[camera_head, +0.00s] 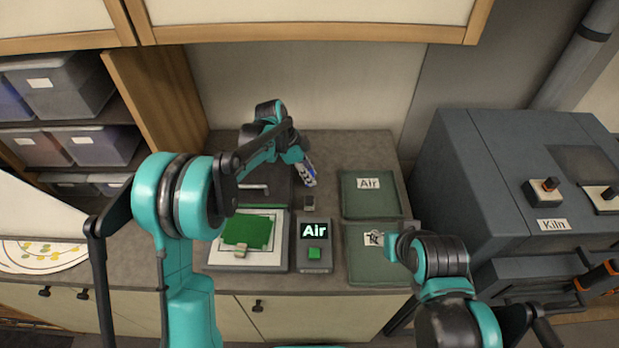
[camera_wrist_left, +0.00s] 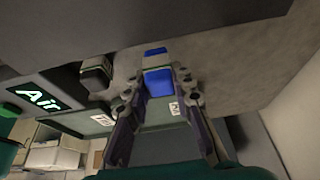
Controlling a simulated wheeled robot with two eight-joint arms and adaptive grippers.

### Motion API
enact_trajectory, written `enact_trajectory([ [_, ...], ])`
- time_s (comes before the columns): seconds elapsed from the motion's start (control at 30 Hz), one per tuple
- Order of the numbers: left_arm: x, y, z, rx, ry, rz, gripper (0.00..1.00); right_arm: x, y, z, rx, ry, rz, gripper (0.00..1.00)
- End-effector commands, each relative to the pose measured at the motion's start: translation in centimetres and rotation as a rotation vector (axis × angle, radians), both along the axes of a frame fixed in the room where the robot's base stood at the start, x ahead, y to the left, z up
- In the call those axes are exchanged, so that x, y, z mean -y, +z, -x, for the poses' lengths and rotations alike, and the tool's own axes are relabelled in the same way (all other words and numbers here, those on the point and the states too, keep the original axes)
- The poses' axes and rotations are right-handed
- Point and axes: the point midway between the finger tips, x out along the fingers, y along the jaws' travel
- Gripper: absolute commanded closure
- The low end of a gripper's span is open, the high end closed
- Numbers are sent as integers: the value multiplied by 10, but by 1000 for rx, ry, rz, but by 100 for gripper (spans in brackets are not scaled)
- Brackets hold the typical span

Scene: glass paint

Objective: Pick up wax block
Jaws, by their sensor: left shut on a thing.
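My left gripper (camera_head: 308,178) reaches over the back middle of the counter. In the left wrist view its two fingers (camera_wrist_left: 160,92) are closed on a small blue block (camera_wrist_left: 158,82), with a pale grey part and more blue beyond it. I take this to be the wax block. I cannot tell whether the block touches the counter. My right arm comes in from the lower right, and its fingers do not show.
A device reading "Air" (camera_head: 314,231) has a green button. A small dark block (camera_head: 309,203) stands behind it. A green sheet (camera_head: 248,230) lies on a white board left. Two green trays (camera_head: 370,207) lie right. The kiln (camera_head: 510,170) stands far right.

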Motion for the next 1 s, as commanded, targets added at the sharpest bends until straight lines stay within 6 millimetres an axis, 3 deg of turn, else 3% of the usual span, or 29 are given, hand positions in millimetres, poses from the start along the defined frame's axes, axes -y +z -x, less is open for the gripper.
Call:
enact_trajectory([
  [0.07, 0, 18, 0, 0, 0, 0, 100, 0, 4, 0, 0, 0, 0, 60],
  [0.4, 73, 63, 22, 1, -5, 0, 100, 0, 11, 0, 0, 0, 0, 60],
  [0.6, 101, 81, 30, 0, -2, 0, 100, 0, 13, 0, 0, 0, 0, 60],
  [1.0, 112, 87, 33, 0, 0, 0, 100, 0, 14, 0, 0, 0, 0, 60],
])
